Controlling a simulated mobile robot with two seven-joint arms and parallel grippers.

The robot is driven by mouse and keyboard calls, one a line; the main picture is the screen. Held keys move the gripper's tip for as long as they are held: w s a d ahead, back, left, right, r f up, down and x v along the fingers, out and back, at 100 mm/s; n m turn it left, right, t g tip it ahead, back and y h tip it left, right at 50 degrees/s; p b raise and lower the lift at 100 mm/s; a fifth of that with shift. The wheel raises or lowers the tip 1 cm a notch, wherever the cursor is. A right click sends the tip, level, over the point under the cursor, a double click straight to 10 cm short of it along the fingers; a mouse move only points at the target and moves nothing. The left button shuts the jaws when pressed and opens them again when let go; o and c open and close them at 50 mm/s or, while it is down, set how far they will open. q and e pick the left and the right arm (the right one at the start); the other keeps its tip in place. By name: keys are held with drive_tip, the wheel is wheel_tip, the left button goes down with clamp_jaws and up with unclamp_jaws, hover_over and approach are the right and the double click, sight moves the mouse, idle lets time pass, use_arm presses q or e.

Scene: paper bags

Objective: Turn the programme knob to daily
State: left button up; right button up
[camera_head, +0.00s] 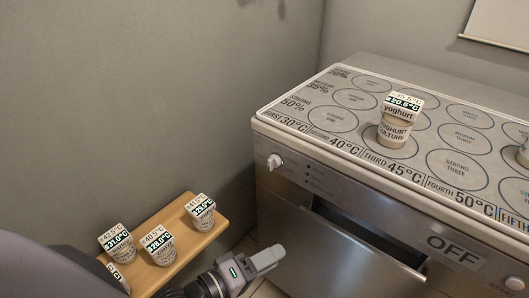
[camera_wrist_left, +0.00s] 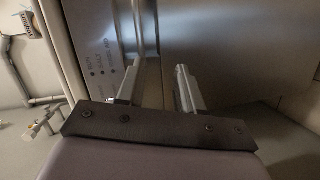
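A small white knob (camera_head: 273,160) sits at the left end of the steel appliance's front panel, with a few small printed marks (camera_head: 312,174) to its right. I cannot read its setting. In the left wrist view the panel's marked labels (camera_wrist_left: 98,62) show sideways, with dots beside them; the knob is not clearly visible there. My left gripper (camera_head: 276,256) is low in front of the appliance, below the knob and apart from it. In the left wrist view its two fingers (camera_wrist_left: 158,78) are spread with nothing between them. My right gripper is not in view.
A second white knob (camera_head: 515,283) is far right. A wooden shelf (camera_head: 180,254) with several cups stands left.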

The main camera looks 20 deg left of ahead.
use_arm(q)
drive_tip(key=w+a+r+n+t+p, duration=0.2)
drive_tip(key=w+a+r+n+p, duration=0.15)
drive_tip(key=r+n, duration=0.5)
drive_tip(key=n+t+y+p, duration=0.2)
drive_tip(key=n+y+p, duration=0.15)
drive_tip(key=n, duration=1.15)
approach(269, 163)
drive_tip(key=w, duration=0.2)
drive_tip(key=shift+p+x, duration=0.55)
drive_tip(key=shift+x, duration=2.7)
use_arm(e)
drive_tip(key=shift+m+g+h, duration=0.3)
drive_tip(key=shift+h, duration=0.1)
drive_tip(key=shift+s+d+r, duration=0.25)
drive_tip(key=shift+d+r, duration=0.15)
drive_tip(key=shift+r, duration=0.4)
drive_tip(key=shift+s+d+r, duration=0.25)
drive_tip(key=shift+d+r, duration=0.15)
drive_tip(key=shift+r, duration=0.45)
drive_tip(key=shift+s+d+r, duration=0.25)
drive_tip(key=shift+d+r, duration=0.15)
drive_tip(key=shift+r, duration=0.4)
use_arm(q)
drive_tip(key=shift+d, duration=0.15)
clamp_jaws()
